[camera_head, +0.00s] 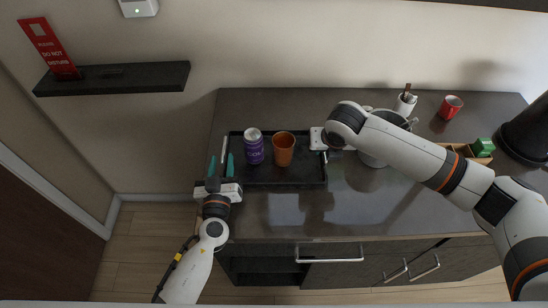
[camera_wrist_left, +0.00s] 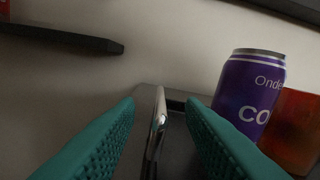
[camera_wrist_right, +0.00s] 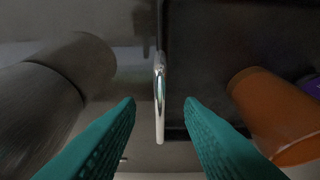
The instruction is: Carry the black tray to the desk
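The black tray (camera_head: 285,178) lies on the left part of the dark counter. It holds a purple can (camera_head: 254,148) and an orange cup (camera_head: 284,150), both upright. My left gripper (camera_head: 221,164) is open at the tray's left side, with the silver handle (camera_wrist_left: 157,128) between its teal fingers but not clamped. My right gripper (camera_head: 324,148) is at the tray's right side, its fingers mostly hidden in the head view. In the right wrist view its fingers are open either side of the other silver handle (camera_wrist_right: 160,98).
A grey bucket (camera_head: 376,158) stands right of the tray, partly behind my right arm. A wall shelf (camera_head: 125,78) with a red sign is at upper left. The counter front is clear.

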